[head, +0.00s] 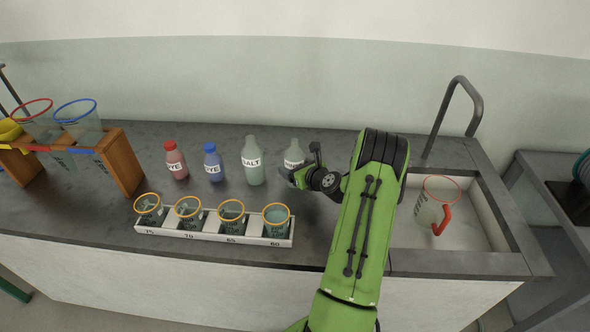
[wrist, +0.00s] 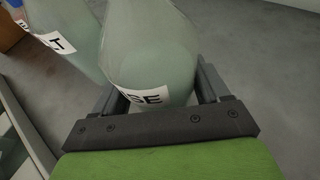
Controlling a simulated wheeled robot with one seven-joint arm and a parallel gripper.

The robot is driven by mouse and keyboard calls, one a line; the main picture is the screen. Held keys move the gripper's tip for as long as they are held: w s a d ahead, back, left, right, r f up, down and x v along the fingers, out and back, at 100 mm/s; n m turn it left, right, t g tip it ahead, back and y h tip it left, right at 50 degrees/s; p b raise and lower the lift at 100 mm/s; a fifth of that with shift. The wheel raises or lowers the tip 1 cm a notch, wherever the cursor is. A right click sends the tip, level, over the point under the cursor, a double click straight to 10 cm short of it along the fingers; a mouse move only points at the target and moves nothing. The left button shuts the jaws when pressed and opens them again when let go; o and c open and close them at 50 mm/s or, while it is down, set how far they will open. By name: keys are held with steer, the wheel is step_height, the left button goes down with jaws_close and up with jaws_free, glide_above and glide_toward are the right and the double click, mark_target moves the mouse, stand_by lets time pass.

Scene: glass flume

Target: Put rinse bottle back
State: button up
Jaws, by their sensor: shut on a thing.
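The rinse bottle (head: 294,155) is a pale, translucent bottle with a white label, to the right of the salt bottle. In the wrist view the rinse bottle (wrist: 150,45) fills the space between the jaws, its label partly hidden and ending in "SE". My gripper (head: 305,175) reaches it from the right and front and is shut on it. In the wrist view my gripper (wrist: 162,95) has one finger on each side of the bottle. The bottle looks upright; whether its base touches the counter cannot be told.
The salt bottle (head: 252,162) stands close on the left, then the blue dye (head: 213,163) and red dye (head: 176,161) bottles. A white rack (head: 212,237) of several orange-rimmed beakers is in front. The sink (head: 455,228) at right holds a red-handled jug (head: 433,212). Counter behind the bottles is clear.

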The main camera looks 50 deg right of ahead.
steer(key=shift+r, duration=0.1)
steer(key=o, duration=1.1)
